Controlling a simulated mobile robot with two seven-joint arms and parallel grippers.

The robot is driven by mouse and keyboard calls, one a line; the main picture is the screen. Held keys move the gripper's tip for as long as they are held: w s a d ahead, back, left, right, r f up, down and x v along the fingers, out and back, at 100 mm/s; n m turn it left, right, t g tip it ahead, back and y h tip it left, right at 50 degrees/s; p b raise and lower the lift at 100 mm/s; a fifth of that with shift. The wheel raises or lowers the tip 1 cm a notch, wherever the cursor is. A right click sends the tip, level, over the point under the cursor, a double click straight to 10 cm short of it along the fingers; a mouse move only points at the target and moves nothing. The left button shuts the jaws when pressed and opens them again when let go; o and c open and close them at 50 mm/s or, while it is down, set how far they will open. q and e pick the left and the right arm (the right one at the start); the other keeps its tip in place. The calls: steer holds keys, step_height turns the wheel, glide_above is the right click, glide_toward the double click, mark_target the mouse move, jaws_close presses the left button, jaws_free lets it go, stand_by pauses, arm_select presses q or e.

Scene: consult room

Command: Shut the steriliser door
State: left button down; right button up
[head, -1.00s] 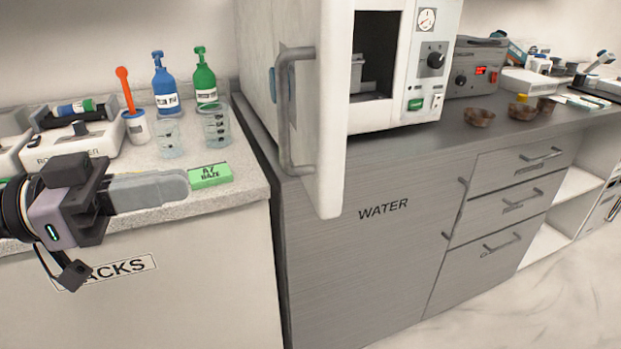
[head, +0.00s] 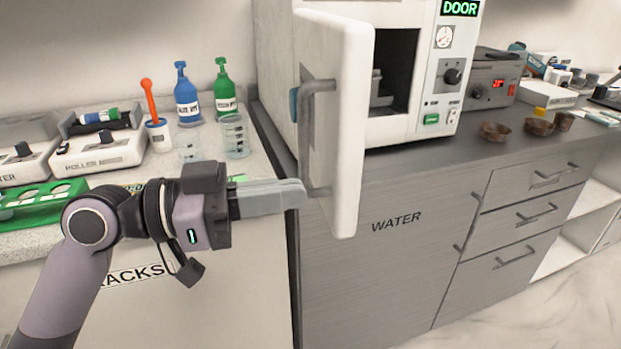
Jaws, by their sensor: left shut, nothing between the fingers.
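The steriliser (head: 432,65) is a white box on the grey counter, with a dark chamber, a dial and a green "DOOR" display. Its white door (head: 345,125) stands open, swung out towards me on the left side of the chamber. A grey bar handle (head: 312,140) runs down the door's left face. My left gripper (head: 303,194) is shut and empty, with its fingertips at the lower end of the handle. I cannot tell whether they touch it. My right gripper is not in view.
Blue (head: 187,97) and green (head: 224,90) bottles, beakers (head: 234,136) and a roller device (head: 98,150) stand on the left counter. Brown bowls (head: 495,131) and a grey unit with a red display (head: 491,80) are to the right. The floor at lower right is clear.

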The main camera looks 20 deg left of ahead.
mark_target(337, 187)
arm_select(q)
steer(key=shift+p+x, duration=0.35)
steer(key=shift+x, duration=1.45)
